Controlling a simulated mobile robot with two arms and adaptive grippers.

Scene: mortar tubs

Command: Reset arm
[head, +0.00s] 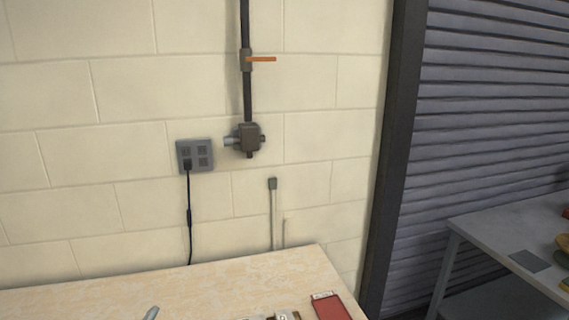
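Neither of my grippers shows clearly in the head view, and no arm can be made out. A small grey rounded piece (151,313) pokes up at the bottom edge over the wooden bench top; it is cut off and I cannot tell what it is. No mortar tub can be made out.
A light wooden bench top (230,280) spans the lower left, mostly bare. A red flat item (331,307) and small pale items (285,316) lie at its front right. A grey table (510,232) stands at right by a shutter (490,120). A socket (195,155) with a black cable is on the wall.

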